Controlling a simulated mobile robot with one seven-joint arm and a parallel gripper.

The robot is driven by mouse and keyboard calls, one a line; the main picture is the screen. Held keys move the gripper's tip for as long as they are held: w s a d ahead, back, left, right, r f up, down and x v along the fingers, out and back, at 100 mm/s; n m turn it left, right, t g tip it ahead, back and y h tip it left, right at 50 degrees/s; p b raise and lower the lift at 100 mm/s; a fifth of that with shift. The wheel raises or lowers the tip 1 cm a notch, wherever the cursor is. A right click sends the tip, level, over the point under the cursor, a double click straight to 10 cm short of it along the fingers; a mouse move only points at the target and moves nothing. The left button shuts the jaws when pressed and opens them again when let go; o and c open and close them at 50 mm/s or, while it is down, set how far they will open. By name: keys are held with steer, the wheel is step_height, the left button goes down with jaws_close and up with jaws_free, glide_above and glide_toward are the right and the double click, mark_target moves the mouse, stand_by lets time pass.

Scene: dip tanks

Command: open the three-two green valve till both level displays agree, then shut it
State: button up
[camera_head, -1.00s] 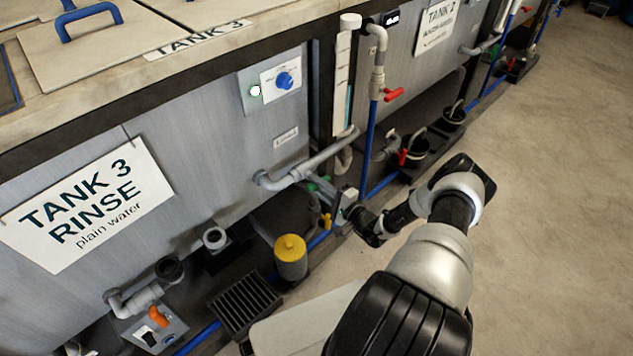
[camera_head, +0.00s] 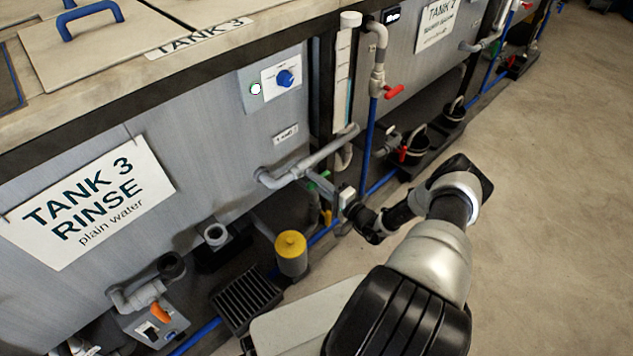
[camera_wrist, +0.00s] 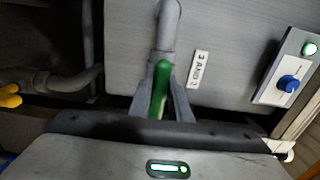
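The green valve handle (camera_wrist: 161,88) stands upright between the two grey fingers of my gripper (camera_wrist: 160,95) in the wrist view. The fingers lie close along both its sides and appear closed on it. In the head view my gripper (camera_head: 333,190) reaches the pipework below tank 3's right end, and only a bit of green handle (camera_head: 318,180) shows. A tall white level gauge (camera_head: 343,75) with a blue strip stands between tanks 3 and 2. A small dark display (camera_head: 392,17) is on tank 2; its reading is too small to tell.
A grey pipe (camera_head: 310,158) runs just above my gripper. A yellow handle (camera_head: 327,216) is just below it, and a yellow-topped canister (camera_head: 291,254) stands to the left. The floor at right is clear.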

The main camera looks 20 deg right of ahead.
steer(key=o, duration=0.4)
steer(key=shift+d, duration=0.1)
steer(key=shift+o, duration=0.2)
steer(key=shift+s, duration=0.1)
steer(key=p+v, duration=0.2)
steer(key=v, duration=1.5)
steer(key=shift+s, duration=0.15)
